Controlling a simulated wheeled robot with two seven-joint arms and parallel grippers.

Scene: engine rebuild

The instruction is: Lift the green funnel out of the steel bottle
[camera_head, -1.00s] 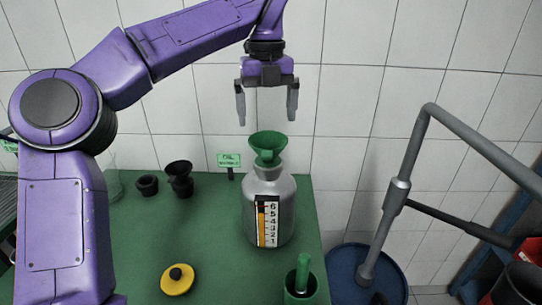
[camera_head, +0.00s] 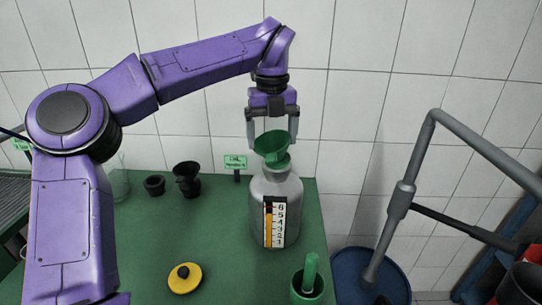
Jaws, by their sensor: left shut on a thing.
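The green funnel (camera_head: 272,145) sits in the mouth of the steel bottle (camera_head: 276,205), its wide cone above the neck and its spout hidden inside. The bottle stands upright on the green bench and has a numbered level strip on its front. My left gripper (camera_head: 271,142) points down from above, with a finger on each side of the funnel's cone, shut on it. My right gripper is not in view.
A yellow lid (camera_head: 184,278) with a black knob lies on the bench (camera_head: 222,225). A green container (camera_head: 307,285) stands at the front right. Black cups (camera_head: 187,180) and a small OIL sign (camera_head: 235,162) are behind. A blue drum (camera_head: 370,275) and grey pipe frame (camera_head: 403,195) are right.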

